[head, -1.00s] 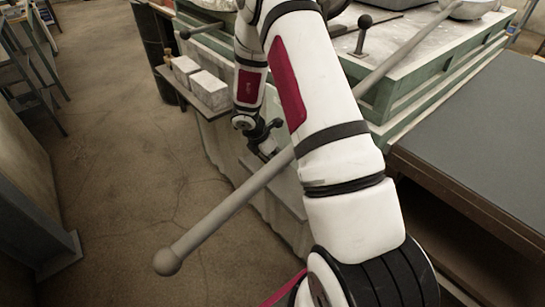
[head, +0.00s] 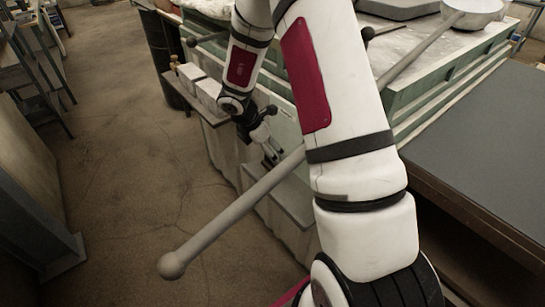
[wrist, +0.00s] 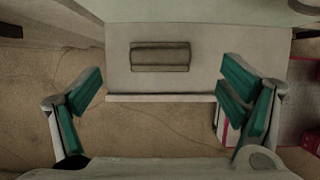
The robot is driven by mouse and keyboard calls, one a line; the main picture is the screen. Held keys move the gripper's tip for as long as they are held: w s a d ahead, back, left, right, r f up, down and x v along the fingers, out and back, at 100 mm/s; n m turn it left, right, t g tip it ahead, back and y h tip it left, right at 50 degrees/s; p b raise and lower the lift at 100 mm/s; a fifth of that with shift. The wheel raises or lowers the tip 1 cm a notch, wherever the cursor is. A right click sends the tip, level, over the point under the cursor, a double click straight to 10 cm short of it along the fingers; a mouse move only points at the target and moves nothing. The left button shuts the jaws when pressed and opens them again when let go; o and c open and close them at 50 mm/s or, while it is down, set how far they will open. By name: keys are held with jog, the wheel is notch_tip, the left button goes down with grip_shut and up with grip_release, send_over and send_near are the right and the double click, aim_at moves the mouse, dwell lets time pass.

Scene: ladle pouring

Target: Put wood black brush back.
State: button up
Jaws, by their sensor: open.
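A brownish block with a darker band (wrist: 160,56), likely the wood black brush, lies on a pale ledge (wrist: 120,80) in the wrist view. I cannot make out bristles. My gripper (wrist: 161,74) is open and empty, with one teal-padded finger on each side of the block and clear space between them and it. In the head view my gripper (head: 268,145) is small and partly hidden beside the green-edged bench, and I cannot pick out the brush there.
A long ladle handle (head: 225,220) slopes across the head view, passing behind my arm, to a metal bowl (head: 474,12) on the bench. Pale blocks (head: 210,93) sit on a side ledge. A dark-topped table (head: 490,140) stands at right. The floor at left is open.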

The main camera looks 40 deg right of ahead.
jog(key=shift+v, duration=1.35)
